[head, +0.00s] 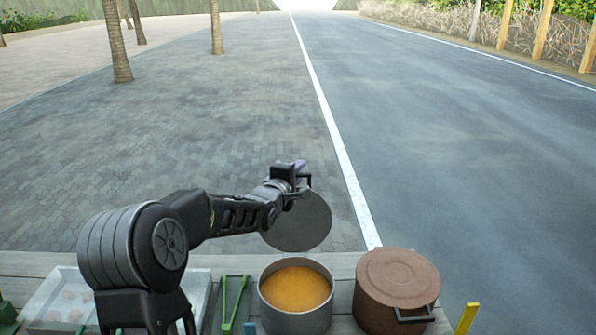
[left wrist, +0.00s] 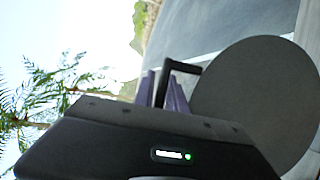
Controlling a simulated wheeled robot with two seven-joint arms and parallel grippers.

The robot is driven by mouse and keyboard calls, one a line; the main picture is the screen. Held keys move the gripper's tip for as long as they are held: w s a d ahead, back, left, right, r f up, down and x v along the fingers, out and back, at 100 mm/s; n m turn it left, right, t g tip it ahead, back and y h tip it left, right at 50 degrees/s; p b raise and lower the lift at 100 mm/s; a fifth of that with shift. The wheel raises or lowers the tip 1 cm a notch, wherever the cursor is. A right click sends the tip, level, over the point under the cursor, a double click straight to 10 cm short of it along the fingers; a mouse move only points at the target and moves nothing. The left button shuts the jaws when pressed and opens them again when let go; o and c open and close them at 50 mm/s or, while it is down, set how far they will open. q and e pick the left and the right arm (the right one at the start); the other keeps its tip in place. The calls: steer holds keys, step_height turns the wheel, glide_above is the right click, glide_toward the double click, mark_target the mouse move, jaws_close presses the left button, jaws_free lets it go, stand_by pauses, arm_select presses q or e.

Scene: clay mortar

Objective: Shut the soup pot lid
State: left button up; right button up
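The soup pot (head: 295,308) is a grey metal pot standing open on the counter, with orange soup inside. Its lid (head: 304,224) is a dark grey disc, held up in the air behind and above the pot, tilted steeply and apart from it. My left gripper (head: 301,172) is shut on the lid's black handle (left wrist: 183,66). In the left wrist view its purple fingers (left wrist: 161,92) sit around the handle, with the lid (left wrist: 255,95) to the right. The fingertips are partly hidden by the gripper body. My right gripper is not in view.
A brown lidded pot (head: 398,280) stands right of the soup pot. Green tongs (head: 234,305) lie to its left, beside a clear tray (head: 60,300) with pale pieces. A yellow handle (head: 467,318) shows at lower right. Open pavement and road lie beyond the counter.

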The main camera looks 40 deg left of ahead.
arm_select(q)
jaws_close()
stand_by(1.3)
